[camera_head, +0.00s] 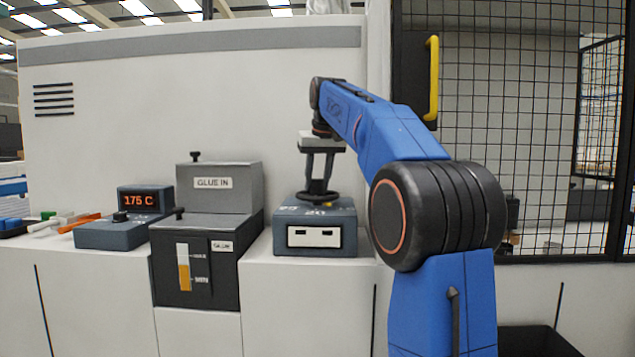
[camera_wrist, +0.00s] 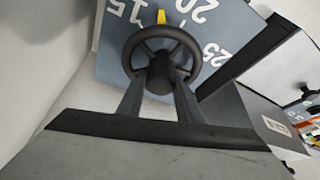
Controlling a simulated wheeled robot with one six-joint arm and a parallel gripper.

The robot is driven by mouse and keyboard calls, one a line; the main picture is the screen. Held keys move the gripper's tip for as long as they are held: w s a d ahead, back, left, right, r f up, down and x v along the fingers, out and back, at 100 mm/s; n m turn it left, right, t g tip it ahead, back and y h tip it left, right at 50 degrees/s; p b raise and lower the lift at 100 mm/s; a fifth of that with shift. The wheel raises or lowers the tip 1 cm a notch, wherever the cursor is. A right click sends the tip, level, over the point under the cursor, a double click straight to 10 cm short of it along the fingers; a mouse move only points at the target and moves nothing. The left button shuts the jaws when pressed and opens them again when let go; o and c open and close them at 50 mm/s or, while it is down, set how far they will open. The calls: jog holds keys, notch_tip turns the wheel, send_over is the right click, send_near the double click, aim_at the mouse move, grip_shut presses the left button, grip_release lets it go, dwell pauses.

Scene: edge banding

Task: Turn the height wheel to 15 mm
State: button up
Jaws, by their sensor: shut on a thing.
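The height wheel (camera_head: 305,195) is a dark spoked handwheel on top of a blue-grey box (camera_head: 283,228). In the wrist view the wheel (camera_wrist: 132,48) sits on a face with white numbers 15, 20 and 25 around it. A yellow pointer (camera_wrist: 161,17) at the rim lies between 15 and 20. My gripper (camera_head: 318,181) comes down from above onto the wheel. In the wrist view its two fingers (camera_wrist: 160,86) reach to either side of the dark hub and are shut on the wheel. The fingertips' exact contact is partly hidden.
The glue unit (camera_head: 220,185) stands left of the wheel box, with a lever and level gauge. A temperature box (camera_head: 112,233) reading 175 C is further left. A mesh guard with a yellow handle (camera_head: 433,80) is behind my arm on the right. The white machine wall (camera_head: 120,100) is behind.

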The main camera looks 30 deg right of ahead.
jog(key=n+y, duration=0.2)
jog(key=n, duration=0.4)
dwell(0.6)
jog(key=o, duration=1)
jog(key=shift+o, duration=0.2)
notch_tip(320, 180, up, 9)
jog(key=shift+r, duration=0.5)
